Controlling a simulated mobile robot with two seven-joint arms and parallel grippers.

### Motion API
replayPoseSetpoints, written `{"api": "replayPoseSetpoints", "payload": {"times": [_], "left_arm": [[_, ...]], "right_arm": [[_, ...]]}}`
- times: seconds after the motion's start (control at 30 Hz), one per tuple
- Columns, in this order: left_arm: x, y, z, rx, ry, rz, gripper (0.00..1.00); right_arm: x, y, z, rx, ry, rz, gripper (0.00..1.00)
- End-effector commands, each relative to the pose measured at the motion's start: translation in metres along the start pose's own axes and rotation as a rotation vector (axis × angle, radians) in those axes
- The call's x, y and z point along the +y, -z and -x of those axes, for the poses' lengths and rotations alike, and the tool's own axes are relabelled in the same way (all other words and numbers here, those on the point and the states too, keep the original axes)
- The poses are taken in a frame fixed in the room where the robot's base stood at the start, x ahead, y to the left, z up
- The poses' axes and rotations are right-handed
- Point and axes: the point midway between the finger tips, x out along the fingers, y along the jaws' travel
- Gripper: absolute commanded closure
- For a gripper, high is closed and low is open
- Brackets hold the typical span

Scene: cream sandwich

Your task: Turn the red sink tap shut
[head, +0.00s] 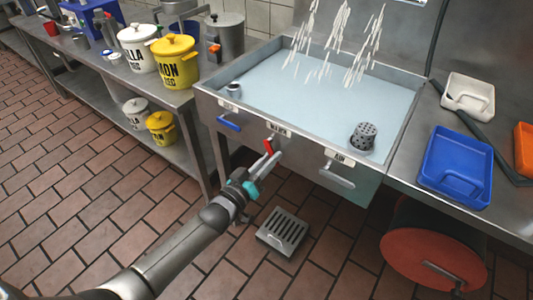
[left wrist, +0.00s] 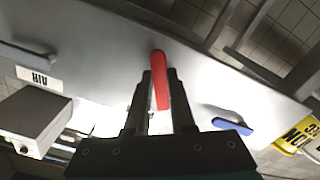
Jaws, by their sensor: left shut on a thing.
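The red tap handle (head: 268,146) is on the front of the steel sink (head: 205,100), below a label. My left gripper (head: 270,157) reaches up to it from the lower left and is shut on it. In the left wrist view the red tap (left wrist: 161,78) stands between the two fingers of the left gripper (left wrist: 160,95), its upper part sticking out past the tips. Its lower part is partly hidden by the fingers. Water falls in white streams (head: 325,45) over the filled basin. My right gripper does not show.
A blue handle (head: 229,124) is left of the red tap, and a grey handle (head: 338,178) by the AIR label is to its right. A perforated cylinder (head: 363,136) stands in the basin. A floor drain (head: 283,231) lies below. A blue tray (head: 457,165) rests on the right counter.

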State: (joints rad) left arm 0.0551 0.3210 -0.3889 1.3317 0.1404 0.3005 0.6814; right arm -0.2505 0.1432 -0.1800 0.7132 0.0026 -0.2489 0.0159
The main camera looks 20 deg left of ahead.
Motion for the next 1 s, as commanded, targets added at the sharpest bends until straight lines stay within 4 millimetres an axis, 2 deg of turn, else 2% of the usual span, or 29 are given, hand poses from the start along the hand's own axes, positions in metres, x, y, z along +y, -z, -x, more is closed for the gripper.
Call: {"api": "replayPoseSetpoints", "payload": {"times": [0.1,0.5,1.0], "left_arm": [[0.005,0.001,0.000,-0.003,0.001,0.114,1.00],[0.019,0.005,0.000,-0.002,0.000,0.494,1.00],[0.032,0.015,0.000,-0.002,0.000,0.916,1.00]], "right_arm": [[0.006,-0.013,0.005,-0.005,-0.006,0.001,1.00],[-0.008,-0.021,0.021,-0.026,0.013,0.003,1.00],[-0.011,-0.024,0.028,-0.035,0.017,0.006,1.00]]}}
